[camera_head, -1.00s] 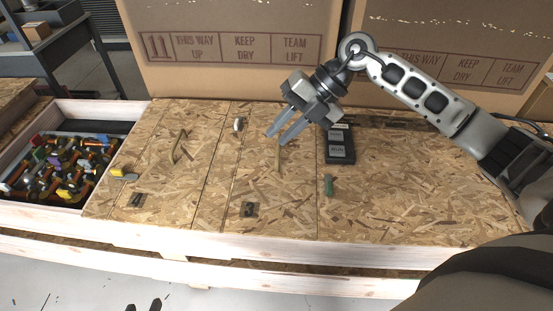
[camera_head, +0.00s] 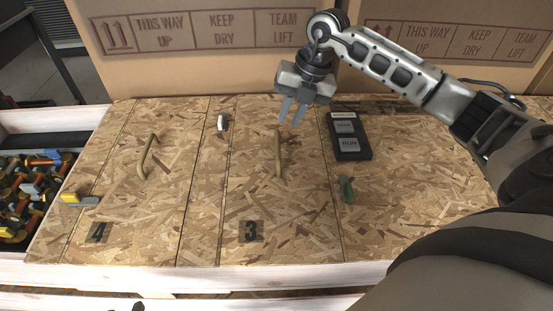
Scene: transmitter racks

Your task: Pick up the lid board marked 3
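The lid board marked 3 (camera_head: 285,209) lies flat in the middle of the crate top, made of pressed wood chips. Its dark number label (camera_head: 251,231) is near the front edge. A tan handle (camera_head: 278,152) stands along its back half. My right gripper (camera_head: 291,113) is open and empty, its fingers pointing down, above and just behind the handle's far end and apart from it. My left gripper is not in view.
The lid board marked 4 (camera_head: 110,200) with its own handle (camera_head: 148,156) lies to the left. Large cartons (camera_head: 215,70) stand behind.

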